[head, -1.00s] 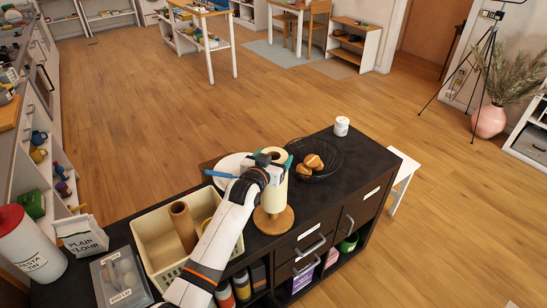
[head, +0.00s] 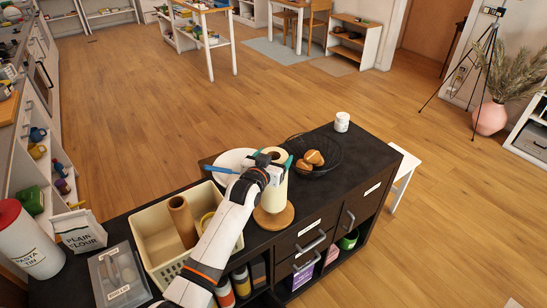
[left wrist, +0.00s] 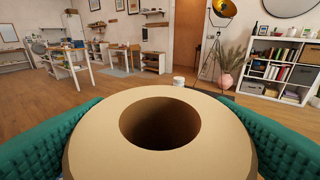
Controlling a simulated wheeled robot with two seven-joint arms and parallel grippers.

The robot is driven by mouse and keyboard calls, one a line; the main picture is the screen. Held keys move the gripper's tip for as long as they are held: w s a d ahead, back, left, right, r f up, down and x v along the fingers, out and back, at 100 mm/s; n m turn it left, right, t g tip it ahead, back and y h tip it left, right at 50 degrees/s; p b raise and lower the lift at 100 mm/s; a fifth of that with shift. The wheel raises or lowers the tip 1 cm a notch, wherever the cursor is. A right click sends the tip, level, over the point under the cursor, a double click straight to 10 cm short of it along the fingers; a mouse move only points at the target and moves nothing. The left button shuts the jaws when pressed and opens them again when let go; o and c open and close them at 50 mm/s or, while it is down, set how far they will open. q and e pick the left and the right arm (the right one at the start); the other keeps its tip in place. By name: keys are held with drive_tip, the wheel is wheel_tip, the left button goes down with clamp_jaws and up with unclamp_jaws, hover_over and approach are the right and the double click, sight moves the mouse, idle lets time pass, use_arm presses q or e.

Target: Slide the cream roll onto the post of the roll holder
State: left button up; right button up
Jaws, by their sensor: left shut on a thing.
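The cream roll (head: 273,198) is upright in my left gripper (head: 272,158), above the counter. In the left wrist view the roll (left wrist: 95,150) fills the lower middle, between the green finger pads of my left gripper (left wrist: 160,135), which is shut on it. Its open hole looks dark, and no post shows inside. The round wooden base of the roll holder (head: 277,221) is directly below the roll in the head view. The post is hidden, so I cannot tell whether the roll is around it. My right gripper is out of view.
A wire bowl of bread rolls (head: 329,168) stands right of the holder, with a white jar (head: 342,122) behind. A white plate (head: 222,165) is behind my left arm. A cream basket (head: 153,235) with a brown tube (head: 182,220) stands to the left.

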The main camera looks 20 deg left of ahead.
use_arm(q)
drive_tip(key=shift+f+b, duration=1.45)
drive_tip(key=shift+f, duration=0.7)
drive_tip(key=o, duration=1.4)
drive_tip(key=shift+s+r+p, duration=0.2)
drive_tip(key=shift+s+p, duration=0.05)
drive_tip(key=shift+p, duration=0.2)
drive_tip(key=p+v, duration=0.3)
drive_tip(key=v, duration=0.1)
drive_tip(key=shift+s+a+p, duration=0.1)
drive_tip(key=shift+s+p, duration=0.15)
drive_tip(key=shift+p, duration=0.15)
